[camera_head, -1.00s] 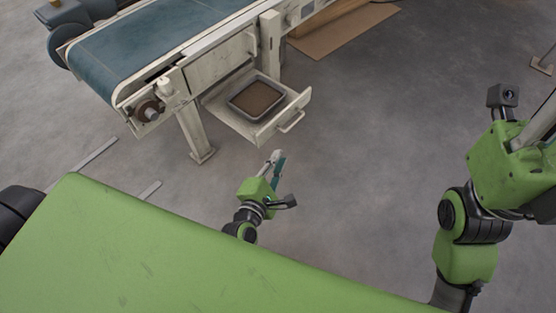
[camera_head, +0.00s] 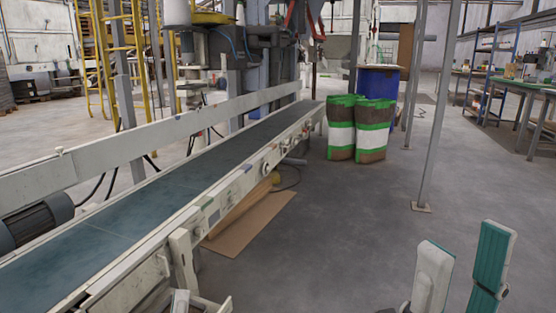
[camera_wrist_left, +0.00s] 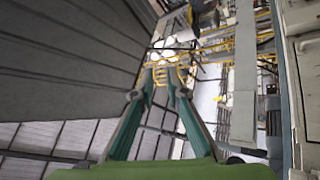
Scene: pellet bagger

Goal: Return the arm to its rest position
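My left gripper (camera_wrist_left: 162,85) is open and empty in the left wrist view. Its two teal-padded fingers stand apart and point up toward the roof structure. In the head view only what looks like a pale fingertip of it (camera_head: 181,302) shows at the bottom edge, in front of the conveyor leg. My right gripper (camera_head: 462,268) stands at the lower right of the head view. Its two fingers point upward with a clear gap between them, one showing its teal pad. Nothing is between them. Both arms are mostly out of the picture.
The conveyor (camera_head: 150,205) runs from lower left to the back. A cardboard sheet (camera_head: 250,225) lies beside it. Filled bags (camera_head: 341,128) stand by a blue drum (camera_head: 378,82). A grey post (camera_head: 433,120) stands at right. The floor between conveyor and post is clear.

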